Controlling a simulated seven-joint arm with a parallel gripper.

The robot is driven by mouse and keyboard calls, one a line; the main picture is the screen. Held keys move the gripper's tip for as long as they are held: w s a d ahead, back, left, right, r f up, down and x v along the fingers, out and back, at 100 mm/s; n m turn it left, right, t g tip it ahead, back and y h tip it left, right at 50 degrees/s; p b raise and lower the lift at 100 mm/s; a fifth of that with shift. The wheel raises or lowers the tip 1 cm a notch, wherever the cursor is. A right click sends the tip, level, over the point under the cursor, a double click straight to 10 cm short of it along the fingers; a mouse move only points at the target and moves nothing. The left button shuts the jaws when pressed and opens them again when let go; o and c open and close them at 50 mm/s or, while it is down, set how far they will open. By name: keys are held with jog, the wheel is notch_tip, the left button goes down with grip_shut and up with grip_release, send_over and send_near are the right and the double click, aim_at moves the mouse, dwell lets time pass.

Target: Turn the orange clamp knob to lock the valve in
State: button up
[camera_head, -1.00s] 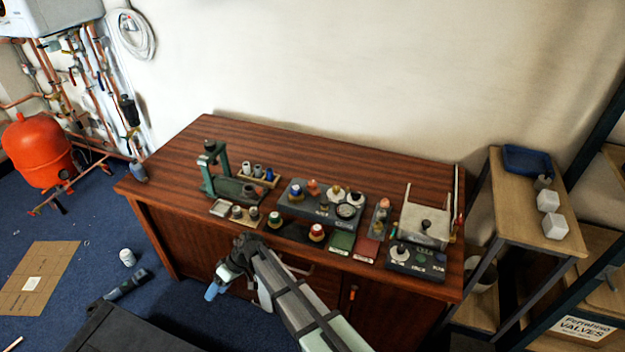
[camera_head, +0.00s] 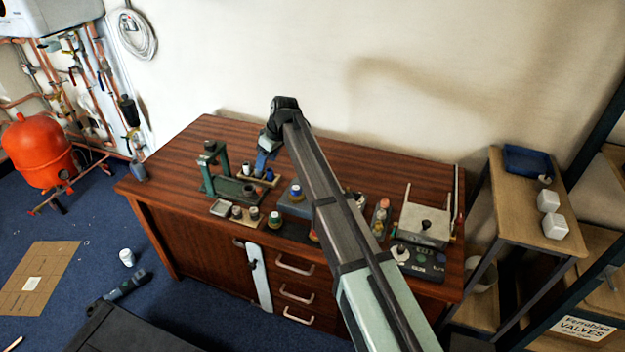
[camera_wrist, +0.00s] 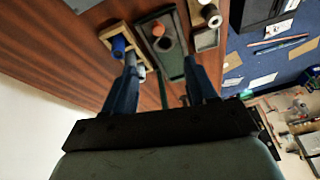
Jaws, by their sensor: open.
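The green clamp stand (camera_head: 206,172) stands on the left half of the bench. In the wrist view its green base (camera_wrist: 172,72) lies beyond and between my fingers. A small orange round part, seemingly the clamp knob (camera_wrist: 157,29), shows there beside a dark cylinder (camera_wrist: 163,44); whether that cylinder is the valve I cannot tell. My gripper (camera_head: 262,168) is open, its blue fingers pointing down just right of the stand. In the wrist view my gripper (camera_wrist: 160,62) has its fingers wide apart and nothing visibly held.
A wooden rack (camera_wrist: 109,33) with a blue-topped piece (camera_wrist: 119,46) is close to my left finger in the wrist view. A small tray (camera_head: 222,208) with grey cylinders sits in front of the stand. My arm hides the middle fixtures. The bench's back left (camera_head: 220,130) is clear.

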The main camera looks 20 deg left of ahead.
jog(key=w+d+r+h, duration=0.2)
jog(key=w+d, duration=0.1)
jog(key=d, duration=0.4)
jog(key=w+d+r+h, duration=0.2)
jog(key=d+r, duration=0.1)
jog(key=d, duration=0.3)
jog(key=f, duration=1.4)
jog(key=shift+w+d, duration=0.15)
jog(key=shift+d, duration=0.05)
jog(key=shift+c, duration=0.5)
jog(key=c, duration=1)
jog(key=shift+o, duration=0.2)
